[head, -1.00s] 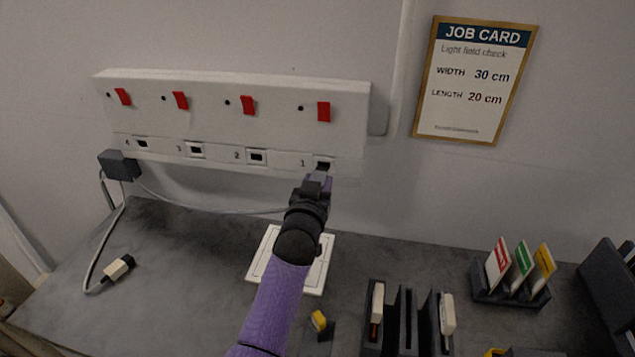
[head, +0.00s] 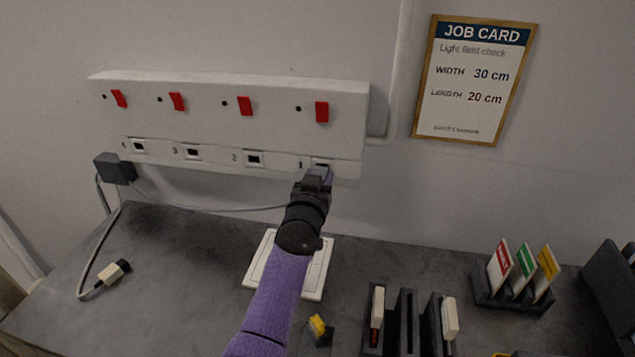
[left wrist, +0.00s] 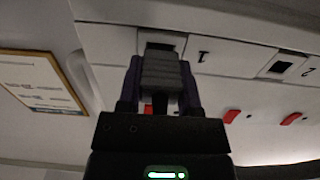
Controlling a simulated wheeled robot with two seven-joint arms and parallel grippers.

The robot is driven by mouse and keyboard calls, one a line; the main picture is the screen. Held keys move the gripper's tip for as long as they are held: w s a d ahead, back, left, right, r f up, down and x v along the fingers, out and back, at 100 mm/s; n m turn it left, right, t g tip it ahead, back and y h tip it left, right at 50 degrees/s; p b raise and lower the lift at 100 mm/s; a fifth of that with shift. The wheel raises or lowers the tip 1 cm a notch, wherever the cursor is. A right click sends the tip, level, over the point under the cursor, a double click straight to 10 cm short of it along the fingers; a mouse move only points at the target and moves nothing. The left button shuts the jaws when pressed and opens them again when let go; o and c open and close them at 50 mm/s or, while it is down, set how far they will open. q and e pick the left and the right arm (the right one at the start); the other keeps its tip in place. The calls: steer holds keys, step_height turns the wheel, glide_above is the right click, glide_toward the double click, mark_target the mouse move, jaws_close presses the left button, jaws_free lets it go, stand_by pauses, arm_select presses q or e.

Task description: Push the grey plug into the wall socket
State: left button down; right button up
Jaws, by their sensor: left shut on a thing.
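My left gripper (head: 318,178) is shut on the grey plug (left wrist: 161,72), with a purple finger on each side of it. The gripper is at the wall socket numbered 1 (head: 322,162), the rightmost on the white socket panel (head: 225,122). In the left wrist view the plug's front end is right at the mouth of socket 1 (left wrist: 162,38) and lined up with it; how far in it sits I cannot tell. In the head view the gripper hides the plug. My right gripper is not in view.
Sockets 2 (head: 254,158), 3 (head: 192,152) and 4 (head: 139,146) look empty, with red switches above. A dark box (head: 115,168) with cables hangs at left. A white-and-black connector (head: 117,269), a white plate (head: 318,270) and a card rack (head: 512,285) are on the bench.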

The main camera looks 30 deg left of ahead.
arm_select(q)
steer(key=shift+w+a+b, duration=0.15)
steer(key=shift+w+b, duration=0.25)
steer(key=shift+w, duration=0.1)
steer(key=shift+c, duration=1)
jaws_free()
steer(key=shift+s, duration=0.3)
steer(key=p+v, duration=0.2)
steer(key=v, duration=0.7)
steer(key=shift+p, duration=0.3)
steer(key=shift+s, duration=0.1)
